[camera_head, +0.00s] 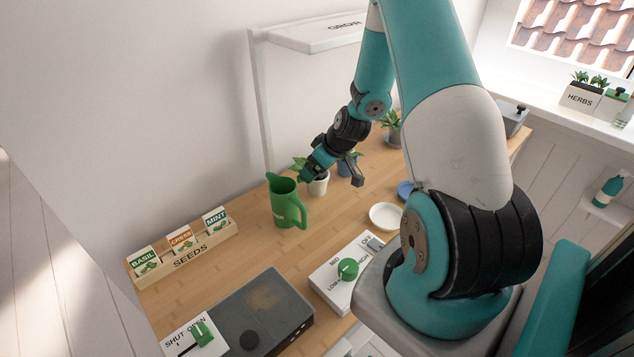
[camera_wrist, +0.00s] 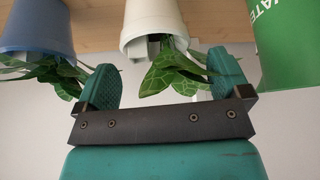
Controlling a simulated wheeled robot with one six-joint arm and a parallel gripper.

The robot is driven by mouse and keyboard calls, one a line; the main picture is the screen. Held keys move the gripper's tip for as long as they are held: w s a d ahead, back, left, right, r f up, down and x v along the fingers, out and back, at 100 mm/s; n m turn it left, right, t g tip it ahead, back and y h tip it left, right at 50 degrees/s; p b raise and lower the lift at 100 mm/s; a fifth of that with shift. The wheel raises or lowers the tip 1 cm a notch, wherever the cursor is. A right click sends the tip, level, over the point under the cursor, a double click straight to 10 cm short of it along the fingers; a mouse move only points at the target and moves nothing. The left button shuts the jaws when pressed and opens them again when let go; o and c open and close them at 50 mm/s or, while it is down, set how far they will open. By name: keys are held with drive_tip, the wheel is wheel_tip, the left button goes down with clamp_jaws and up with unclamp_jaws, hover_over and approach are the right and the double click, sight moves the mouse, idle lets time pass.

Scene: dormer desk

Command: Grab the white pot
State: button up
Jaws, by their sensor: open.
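The white pot (camera_head: 319,186) holds a leafy green plant and stands on the wooden desk, partly behind my gripper (camera_head: 332,173) in the head view. In the wrist view the white pot (camera_wrist: 152,18) appears upside down at the top, just beyond the fingertips. My gripper (camera_wrist: 163,72) is open, its two teal fingers spread, with some of the plant's leaves showing between them. The jaws are not closed on the pot. Whether the fingers touch any leaves I cannot tell.
A green watering jug (camera_head: 287,205) stands close to the left of the white pot. A blue pot (camera_wrist: 38,25) with a plant is close on the other side. A white dish (camera_head: 386,215) lies to the right, and a seed box (camera_head: 190,254) at the left.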

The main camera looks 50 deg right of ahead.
sight(317, 178)
drive_tip(key=shift+s+p+x, duration=0.15)
drive_tip(key=shift+p+x, duration=0.15)
drive_tip(key=shift+x, duration=0.85)
drive_tip(key=shift+s+p+x, duration=0.1)
drive_tip(key=shift+p+x, duration=0.2)
drive_tip(key=shift+x, duration=0.9)
drive_tip(key=shift+d+f, duration=0.15)
drive_tip(key=c, duration=0.9)
drive_tip(key=shift+c, duration=0.6)
